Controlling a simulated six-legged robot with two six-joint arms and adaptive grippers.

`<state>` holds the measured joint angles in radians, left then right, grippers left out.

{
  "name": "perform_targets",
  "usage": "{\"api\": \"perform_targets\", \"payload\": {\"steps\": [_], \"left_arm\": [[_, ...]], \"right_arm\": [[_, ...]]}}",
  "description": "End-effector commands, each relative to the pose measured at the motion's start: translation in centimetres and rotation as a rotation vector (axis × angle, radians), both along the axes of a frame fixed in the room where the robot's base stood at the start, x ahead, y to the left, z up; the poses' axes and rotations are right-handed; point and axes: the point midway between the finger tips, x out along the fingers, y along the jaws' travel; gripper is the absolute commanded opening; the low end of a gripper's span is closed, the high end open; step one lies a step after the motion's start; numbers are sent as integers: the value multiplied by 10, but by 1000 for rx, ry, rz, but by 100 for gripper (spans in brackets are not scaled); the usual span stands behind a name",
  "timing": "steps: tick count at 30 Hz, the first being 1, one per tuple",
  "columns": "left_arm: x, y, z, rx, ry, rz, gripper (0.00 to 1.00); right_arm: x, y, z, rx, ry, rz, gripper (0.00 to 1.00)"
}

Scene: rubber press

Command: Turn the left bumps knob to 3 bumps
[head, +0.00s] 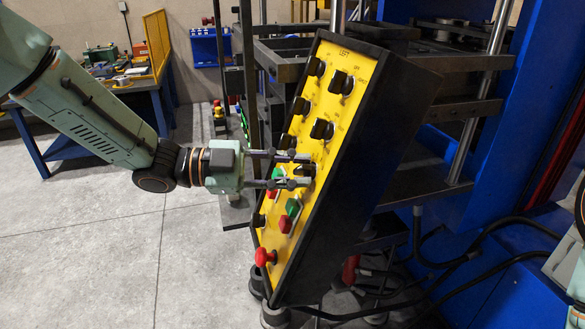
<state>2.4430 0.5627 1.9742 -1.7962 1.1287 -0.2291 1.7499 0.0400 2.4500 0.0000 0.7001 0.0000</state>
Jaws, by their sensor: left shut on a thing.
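A tall control panel with a yellow face (318,101) in a black housing stands tilted in the middle of the head view. The word LEFT shows near its top. Several black knobs sit on it in two columns, among them an upper right knob (341,82) and a middle right knob (321,129). My left gripper (303,171) reaches in from the left and is shut on a lower black knob (309,170) of the right column. The fingers partly hide this knob. Its setting and label cannot be read. My right gripper is not in view.
Below the held knob are a green button (293,207), a red button (285,225) and a red mushroom button (265,257). The blue press frame (480,190) and black cables stand close on the right. A workbench (120,90) is at the back left. The floor left is clear.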

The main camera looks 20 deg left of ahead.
Motion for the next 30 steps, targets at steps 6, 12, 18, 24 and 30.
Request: {"api": "perform_targets", "payload": {"steps": [6, 12, 18, 24, 30], "left_arm": [[0, 0, 1, 33, -52, -22, 0], [1, 0, 1, 42, -65, -28, 0], [1, 0, 1, 42, -66, -28, 0], [1, 0, 1, 42, -65, -28, 33], [0, 0, 1, 42, -64, -28, 33]], "right_arm": [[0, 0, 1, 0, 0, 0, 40], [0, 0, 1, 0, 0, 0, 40], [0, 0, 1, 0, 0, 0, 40], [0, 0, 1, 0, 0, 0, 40], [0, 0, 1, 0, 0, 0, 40]]}}
